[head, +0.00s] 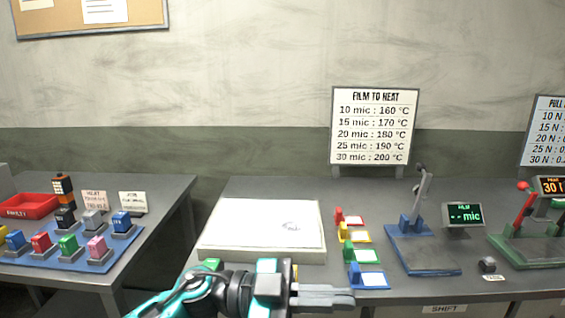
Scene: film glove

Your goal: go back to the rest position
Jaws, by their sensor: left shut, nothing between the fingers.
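My left gripper (328,297) shows at the bottom middle of the head view, in front of the table (420,292). Its fingers point right and are together, with nothing seen between them. My left arm comes in from the lower left edge in teal and black. The gripper overlaps the view just below a white board (222,229) and left of the blue stand. My right gripper is not in view.
A blue lever press (425,252), a display (463,215) and a green lever device (530,249) stand at the right. Coloured stands with cards, including a blue one (368,277), line the middle. A left table holds a red tray (28,205) and several coloured blocks.

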